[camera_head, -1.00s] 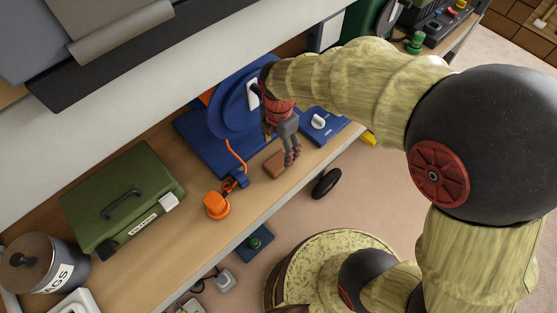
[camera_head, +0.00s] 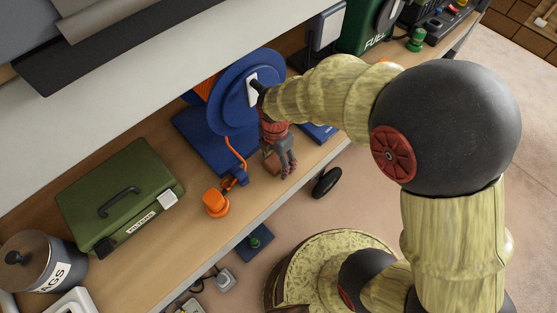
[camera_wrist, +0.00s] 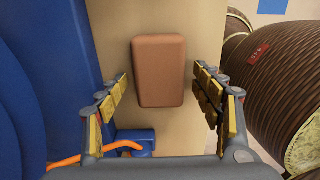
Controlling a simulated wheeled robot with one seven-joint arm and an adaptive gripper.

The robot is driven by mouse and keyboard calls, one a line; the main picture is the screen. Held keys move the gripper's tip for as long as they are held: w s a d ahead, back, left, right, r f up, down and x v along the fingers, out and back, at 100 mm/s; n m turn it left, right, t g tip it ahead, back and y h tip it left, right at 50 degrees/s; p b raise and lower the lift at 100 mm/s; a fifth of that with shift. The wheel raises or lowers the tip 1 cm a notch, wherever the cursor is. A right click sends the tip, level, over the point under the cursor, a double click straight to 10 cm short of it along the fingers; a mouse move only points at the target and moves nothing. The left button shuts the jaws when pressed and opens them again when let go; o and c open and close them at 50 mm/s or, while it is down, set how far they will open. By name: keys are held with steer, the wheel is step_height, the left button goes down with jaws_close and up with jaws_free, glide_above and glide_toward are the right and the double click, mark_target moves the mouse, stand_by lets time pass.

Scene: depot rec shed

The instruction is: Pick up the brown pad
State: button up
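The brown pad (camera_wrist: 159,71) is a small rounded block lying flat on the wooden shelf (camera_wrist: 115,28). In the wrist view it lies between and a little beyond my open fingers, with a gap on both sides. In the head view a sliver of the pad (camera_head: 271,163) shows beside my gripper (camera_head: 284,170), which hides most of it. My gripper (camera_wrist: 165,95) is open and empty, above the pad, and its fingers point down to the shelf.
A blue cable reel (camera_head: 230,105) with an orange cord stands close left of my gripper. An orange plug (camera_head: 215,203) lies nearer the green case (camera_head: 120,198). The shelf's front edge (camera_head: 250,232) is close to the pad. A blue box (camera_head: 319,132) is to the right.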

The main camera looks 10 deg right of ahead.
mark_target(276, 161)
steer(key=shift+c, duration=1.1)
steer(key=c, duration=0.9)
steer(key=shift+r, duration=0.1)
steer(key=shift+c, duration=0.2)
steer(key=shift+r, duration=0.2)
step_height(276, 161, up, 3)
steer(key=shift+s+a+r+p, duration=0.1)
steer(key=shift+r+p, duration=0.05)
steer(key=shift+p, duration=0.3)
steer(key=s+a+r+p, duration=0.1)
steer(key=s+a+r, duration=0.3)
steer(key=s+r, duration=0.5)
steer(key=shift+s+p, duration=0.4)
steer(key=shift+s, duration=1.65)
